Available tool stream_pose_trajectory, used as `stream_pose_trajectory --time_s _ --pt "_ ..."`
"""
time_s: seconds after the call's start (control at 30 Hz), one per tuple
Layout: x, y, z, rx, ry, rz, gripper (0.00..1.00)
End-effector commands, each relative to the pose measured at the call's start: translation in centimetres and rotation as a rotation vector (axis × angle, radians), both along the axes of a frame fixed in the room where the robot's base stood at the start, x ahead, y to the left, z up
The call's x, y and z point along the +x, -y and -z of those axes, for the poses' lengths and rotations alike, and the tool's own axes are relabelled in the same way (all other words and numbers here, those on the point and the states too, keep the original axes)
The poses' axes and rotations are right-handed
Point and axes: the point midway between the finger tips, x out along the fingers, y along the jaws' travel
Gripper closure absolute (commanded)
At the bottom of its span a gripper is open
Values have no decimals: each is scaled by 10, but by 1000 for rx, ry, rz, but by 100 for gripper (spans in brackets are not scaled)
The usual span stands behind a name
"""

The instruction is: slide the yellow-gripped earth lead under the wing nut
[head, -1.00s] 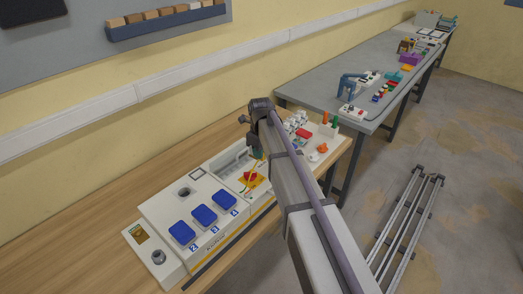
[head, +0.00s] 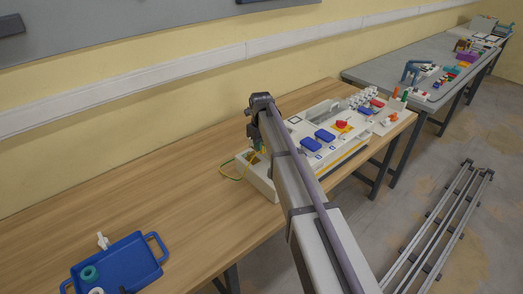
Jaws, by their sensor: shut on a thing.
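My gripper (head: 256,142) is over the left end of the white socket box (head: 262,183), with its fingers partly hidden by my arm. A thin yellow-green cable of the earth lead (head: 234,177) loops out below it to the left, over the wood table. My gripper is shut on the lead; its yellow grip is too small and covered to make out clearly. The wing nut cannot be made out; the left end of the box is largely behind my gripper and arm. Whether the lead touches the box there, I cannot tell.
Blue covers (head: 325,135) and a red part (head: 342,124) are on the box. A blue tray (head: 120,266) with a teal ring (head: 89,273) and small white parts is at the lower left. The wood table (head: 165,200) between tray and box is clear.

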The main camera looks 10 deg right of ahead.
Motion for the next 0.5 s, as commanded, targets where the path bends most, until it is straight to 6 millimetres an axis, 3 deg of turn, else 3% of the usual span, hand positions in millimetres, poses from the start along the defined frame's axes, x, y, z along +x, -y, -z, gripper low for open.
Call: stream_pose_trajectory --time_s 0.27,0.5 --pt "3 0 9 0 0 15 100" --pt "3 0 43 0 0 14 100"
